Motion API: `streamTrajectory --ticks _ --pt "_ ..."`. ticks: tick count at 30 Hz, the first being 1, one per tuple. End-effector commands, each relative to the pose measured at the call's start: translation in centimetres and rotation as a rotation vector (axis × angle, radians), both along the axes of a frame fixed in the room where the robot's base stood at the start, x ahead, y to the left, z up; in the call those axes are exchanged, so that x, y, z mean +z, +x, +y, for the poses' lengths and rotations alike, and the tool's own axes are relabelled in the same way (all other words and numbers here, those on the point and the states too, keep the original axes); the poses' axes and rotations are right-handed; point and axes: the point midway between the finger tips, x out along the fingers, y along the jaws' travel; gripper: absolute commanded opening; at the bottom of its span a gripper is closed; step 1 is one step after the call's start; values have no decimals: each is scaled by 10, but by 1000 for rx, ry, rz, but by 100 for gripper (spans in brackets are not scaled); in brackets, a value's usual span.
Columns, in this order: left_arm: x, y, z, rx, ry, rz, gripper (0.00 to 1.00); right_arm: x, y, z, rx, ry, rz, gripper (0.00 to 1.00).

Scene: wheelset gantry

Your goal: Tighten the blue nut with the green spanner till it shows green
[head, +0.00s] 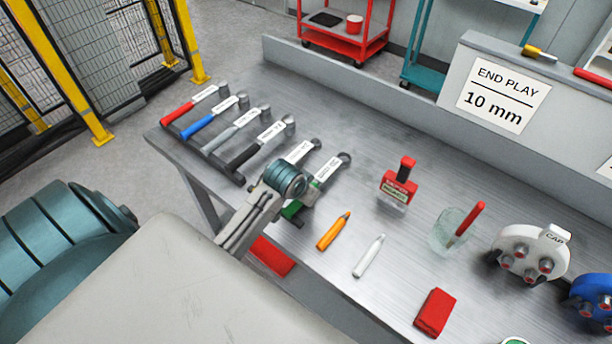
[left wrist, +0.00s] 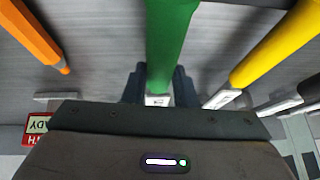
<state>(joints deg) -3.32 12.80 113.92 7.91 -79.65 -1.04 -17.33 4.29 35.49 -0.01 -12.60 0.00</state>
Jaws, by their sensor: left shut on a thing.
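The green spanner shows its green handle (head: 291,210) under my left gripper in the head view, with its labelled shank (head: 328,169) pointing toward the back of the bench. My left gripper (left wrist: 158,92) is shut on the green handle (left wrist: 170,45), which runs between its two dark fingers in the left wrist view. My arm's teal wrist hides part of the handle and most of the jaws in the head view. I cannot tell whether the spanner is raised. I cannot make out a blue nut. My right gripper is not in view.
Spanners with red (head: 177,113), blue (head: 196,124), grey and black handles lie left; a yellow handle (left wrist: 275,48) is beside the green one.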

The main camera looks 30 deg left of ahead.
Motion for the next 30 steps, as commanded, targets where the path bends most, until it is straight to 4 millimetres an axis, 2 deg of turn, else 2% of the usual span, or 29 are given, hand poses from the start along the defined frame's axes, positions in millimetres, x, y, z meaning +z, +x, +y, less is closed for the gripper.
streamTrajectory --ticks 5,6,9,20,25,30 --pt "1 0 0 0 0 -2 0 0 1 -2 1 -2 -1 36" --pt "1 0 0 0 0 -2 33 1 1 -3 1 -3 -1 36" --pt "1 0 0 0 0 -1 50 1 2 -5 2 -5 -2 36" --pt "4 -2 0 -1 0 -2 50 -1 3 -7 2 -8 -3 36" --pt "23 -15 -1 -2 2 -4 50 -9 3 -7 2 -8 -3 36" --pt "55 -32 -3 -2 1 -6 50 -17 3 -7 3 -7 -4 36"
